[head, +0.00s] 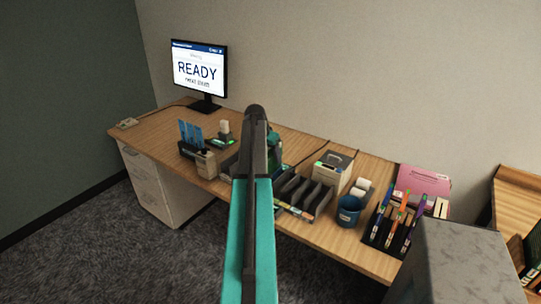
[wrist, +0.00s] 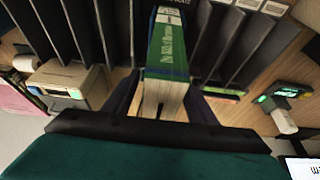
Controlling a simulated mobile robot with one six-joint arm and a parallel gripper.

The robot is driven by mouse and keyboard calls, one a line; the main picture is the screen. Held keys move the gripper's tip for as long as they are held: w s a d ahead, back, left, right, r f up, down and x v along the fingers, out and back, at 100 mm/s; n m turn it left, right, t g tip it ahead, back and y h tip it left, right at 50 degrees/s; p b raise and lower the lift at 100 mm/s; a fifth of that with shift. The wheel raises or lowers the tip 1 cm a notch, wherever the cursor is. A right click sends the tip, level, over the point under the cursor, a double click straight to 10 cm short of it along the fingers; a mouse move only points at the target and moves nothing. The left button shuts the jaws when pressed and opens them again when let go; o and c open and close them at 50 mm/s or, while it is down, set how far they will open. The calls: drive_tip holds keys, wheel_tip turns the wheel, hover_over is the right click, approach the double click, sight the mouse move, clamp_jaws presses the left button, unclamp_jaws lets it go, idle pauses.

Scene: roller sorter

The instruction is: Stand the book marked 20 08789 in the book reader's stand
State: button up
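A green book (wrist: 168,45) with a white spine label is between the fingers of my gripper (wrist: 163,98) in the wrist view. The fingers are against both sides of it, and its pale page edges face the camera. The label's number is too small to read. In the head view, part of something green (head: 273,145), likely this book, shows beside my arm, which hides the fingers. A small dark device with a green-lit face (wrist: 285,94) and a white block stands at the right of the wrist view; I cannot tell whether it is the book reader's stand.
A rack with dark dividers (head: 302,190) stands close to the gripper. Beside it are a boxy device (head: 333,170), a blue cup (head: 349,210) and a rack of upright colored items (head: 396,220). A monitor (head: 199,70) reads READY. Bare desk (head: 155,127) shows at left.

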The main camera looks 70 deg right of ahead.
idle(0.3)
drive_tip(key=b+v, duration=0.2)
drive_tip(key=v, duration=1.1)
drive_tip(key=shift+a+r+b, duration=0.1)
drive_tip(key=shift+r+b, duration=0.25)
drive_tip(key=shift+b, duration=0.05)
idle(0.6)
